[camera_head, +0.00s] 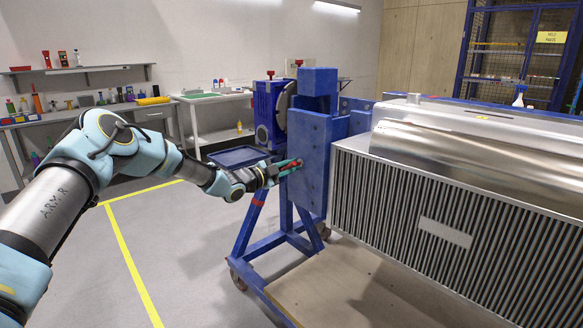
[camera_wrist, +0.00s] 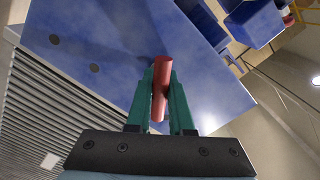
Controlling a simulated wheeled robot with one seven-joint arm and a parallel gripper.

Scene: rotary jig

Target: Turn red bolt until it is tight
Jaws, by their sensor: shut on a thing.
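The red bolt (camera_wrist: 162,75) stands out from the blue plate of the jig (camera_wrist: 115,45). In the wrist view it shows as a red bar lying between green fingers. My gripper (camera_wrist: 161,88) is shut on it, one finger on each side. In the head view my gripper (camera_head: 285,171) reaches the front face of the blue jig plate (camera_head: 310,150), and a small red part of the bolt (camera_head: 296,163) shows there. The fingers cover part of the bolt. I cannot tell how deep it sits in the plate.
A large ribbed metal unit (camera_head: 450,200) is mounted right of the plate. The blue wheeled frame (camera_head: 255,225) stands below, beside a wooden board (camera_head: 345,290). A blue tray (camera_head: 240,156) lies behind my gripper. Workbenches line the back wall. The floor at left is clear.

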